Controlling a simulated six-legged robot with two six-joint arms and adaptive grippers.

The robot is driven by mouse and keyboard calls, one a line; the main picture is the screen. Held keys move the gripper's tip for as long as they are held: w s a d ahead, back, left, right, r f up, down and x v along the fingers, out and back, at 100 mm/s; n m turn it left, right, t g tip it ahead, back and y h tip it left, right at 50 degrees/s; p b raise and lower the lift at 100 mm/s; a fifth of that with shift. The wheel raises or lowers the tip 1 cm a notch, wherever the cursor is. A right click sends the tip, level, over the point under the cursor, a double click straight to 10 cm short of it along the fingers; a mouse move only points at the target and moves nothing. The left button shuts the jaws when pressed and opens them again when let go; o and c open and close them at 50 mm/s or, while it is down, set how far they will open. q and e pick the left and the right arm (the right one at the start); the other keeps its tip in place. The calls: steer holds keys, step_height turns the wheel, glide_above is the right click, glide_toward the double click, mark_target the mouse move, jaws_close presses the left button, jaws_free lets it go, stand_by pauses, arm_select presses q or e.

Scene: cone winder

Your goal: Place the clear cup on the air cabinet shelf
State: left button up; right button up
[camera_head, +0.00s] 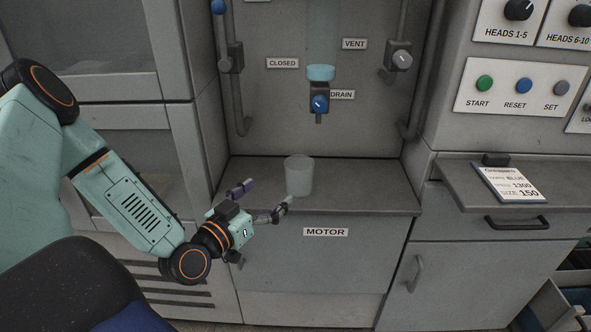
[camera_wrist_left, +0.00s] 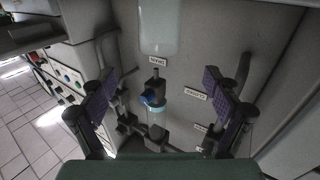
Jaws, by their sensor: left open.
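The clear cup (camera_head: 299,176) stands upright on the grey shelf (camera_head: 365,197) of the cabinet recess, above the MOTOR label. My left gripper (camera_head: 264,196) is open at the shelf's front left edge. One fingertip is close to the cup's lower left side; I cannot tell whether it touches. In the left wrist view the clear cup (camera_wrist_left: 158,28) shows at the top, beyond the open, empty fingers of my left gripper (camera_wrist_left: 160,90). My right gripper is not in view.
Above the cup, a drain valve with a blue knob (camera_head: 320,103) and a light blue bowl (camera_head: 321,73) is on the back wall. Pipes run up both sides of the recess. A side ledge (camera_head: 460,198) with a card (camera_head: 508,183) is at right. The shelf right of the cup is clear.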

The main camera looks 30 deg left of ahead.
mark_target(290, 175)
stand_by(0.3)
arm_select(q)
steer(key=w+b, duration=0.6)
steer(key=w, duration=0.6)
steer(key=shift+d+f, duration=0.1)
steer(key=shift+f, duration=0.15)
steer(key=shift+r, duration=0.2)
steer(key=shift+s, duration=0.1)
